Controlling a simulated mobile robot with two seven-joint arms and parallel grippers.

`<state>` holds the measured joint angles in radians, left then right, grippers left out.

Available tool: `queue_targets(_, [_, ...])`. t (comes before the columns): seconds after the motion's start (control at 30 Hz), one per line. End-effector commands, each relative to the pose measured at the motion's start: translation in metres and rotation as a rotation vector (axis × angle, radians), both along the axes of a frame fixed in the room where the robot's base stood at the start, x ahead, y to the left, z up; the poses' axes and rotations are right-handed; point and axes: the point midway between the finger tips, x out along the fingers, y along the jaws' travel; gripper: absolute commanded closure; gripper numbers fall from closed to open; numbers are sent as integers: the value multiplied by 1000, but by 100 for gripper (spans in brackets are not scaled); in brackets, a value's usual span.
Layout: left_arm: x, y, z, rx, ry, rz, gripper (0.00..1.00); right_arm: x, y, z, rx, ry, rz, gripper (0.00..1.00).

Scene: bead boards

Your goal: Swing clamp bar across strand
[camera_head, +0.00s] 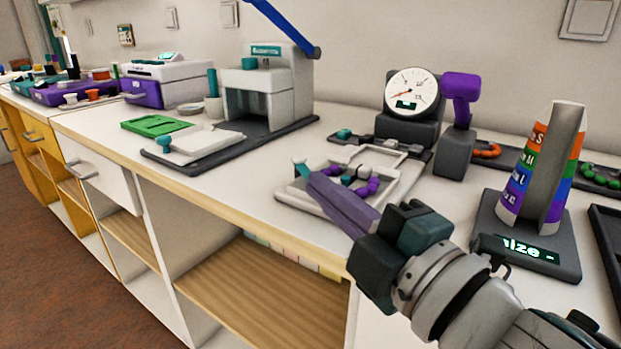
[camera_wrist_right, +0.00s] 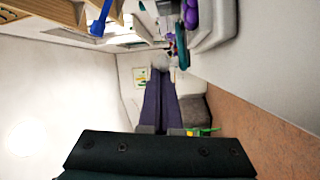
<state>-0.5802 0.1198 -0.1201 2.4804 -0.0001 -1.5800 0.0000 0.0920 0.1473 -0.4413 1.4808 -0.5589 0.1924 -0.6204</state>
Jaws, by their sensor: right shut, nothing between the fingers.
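A pale grey tray (camera_head: 290,194) stands near the bench's front edge. A strand of purple beads (camera_head: 367,187) with white and dark pieces lies in it; purple beads also show at the top of the wrist view (camera_wrist_right: 191,14). A teal-topped part (camera_head: 299,168) stands at the tray's left side, possibly the end of the clamp bar; a teal part (camera_wrist_right: 181,48) shows near my fingertips in the wrist view. My right gripper (camera_head: 313,177) is shut and empty, its long purple fingers reaching over the tray's front left, close to the teal part. Contact cannot be told. My fingers hide part of the tray.
A dial gauge (camera_head: 411,92) and purple-headed tool (camera_head: 461,92) stand behind the tray. A striped cone (camera_head: 541,165) on a dark base stands at right. A press-like machine (camera_head: 268,85) with a blue lever (camera_head: 283,25) stands at left. Bench top between press and tray is clear.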

Motion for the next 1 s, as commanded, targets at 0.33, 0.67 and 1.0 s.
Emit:
queue_targets(0.33, [0,0,2,0,0,0,43,4,-13,0,-7,-3,86,100])
queue_targets(0.67, [0,0,-4,0,0,0,43,14,-36,-2,-3,-1,197,100])
queue_targets(1.0, [0,0,-10,0,0,0,43,25,-53,-1,0,-1,196,100])
